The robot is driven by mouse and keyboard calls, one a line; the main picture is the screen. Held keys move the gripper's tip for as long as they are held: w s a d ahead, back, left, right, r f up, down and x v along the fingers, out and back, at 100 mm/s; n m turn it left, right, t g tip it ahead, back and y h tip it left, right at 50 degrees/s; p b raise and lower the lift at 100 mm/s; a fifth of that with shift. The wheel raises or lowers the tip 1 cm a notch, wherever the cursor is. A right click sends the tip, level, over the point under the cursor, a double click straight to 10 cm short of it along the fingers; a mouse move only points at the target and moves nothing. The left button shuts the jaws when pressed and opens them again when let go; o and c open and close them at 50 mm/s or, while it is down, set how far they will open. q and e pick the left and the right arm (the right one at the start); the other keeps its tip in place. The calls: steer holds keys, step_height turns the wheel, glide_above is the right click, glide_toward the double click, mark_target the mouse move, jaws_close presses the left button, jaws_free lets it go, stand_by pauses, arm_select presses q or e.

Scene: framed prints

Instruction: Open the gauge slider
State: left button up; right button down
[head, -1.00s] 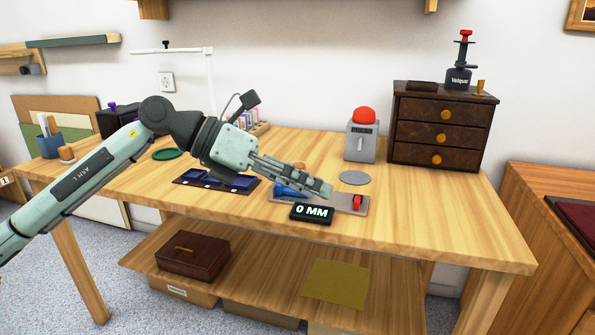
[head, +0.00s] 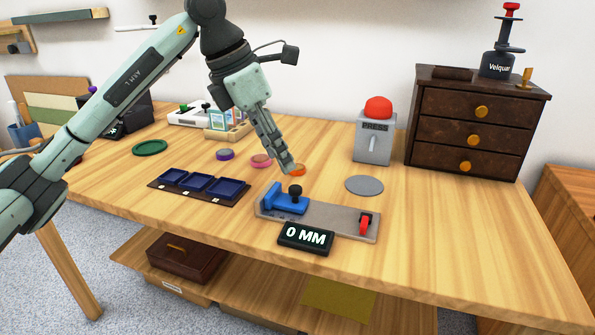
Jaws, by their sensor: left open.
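The gauge (head: 330,218) is a grey plate lying on the workbench. Its blue slider (head: 287,203) with a black knob (head: 295,191) sits at the plate's left end. A red piece (head: 366,223) stands at the right end. The display (head: 306,238) in front reads 0 MM. My left gripper (head: 289,167) points down, open, just behind and above the black knob, apart from it as far as I can tell. Its fingertips overlap an orange disc (head: 298,170) in the picture. My right gripper is not in view.
A dark tray with blue compartments (head: 155,185) lies left of the gauge. A grey disc (head: 364,185), a grey device with a red dome (head: 377,107) and a dark drawer cabinet (head: 428,105) stand behind to the right. The bench's front right is clear.

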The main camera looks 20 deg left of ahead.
mark_target(294, 187)
arm_select(q)
steer(key=x, duration=0.7)
steer(key=shift+s+d, duration=0.1)
steer(key=shift+s, duration=0.1)
steer(key=shift+c, duration=0.3)
jaws_close()
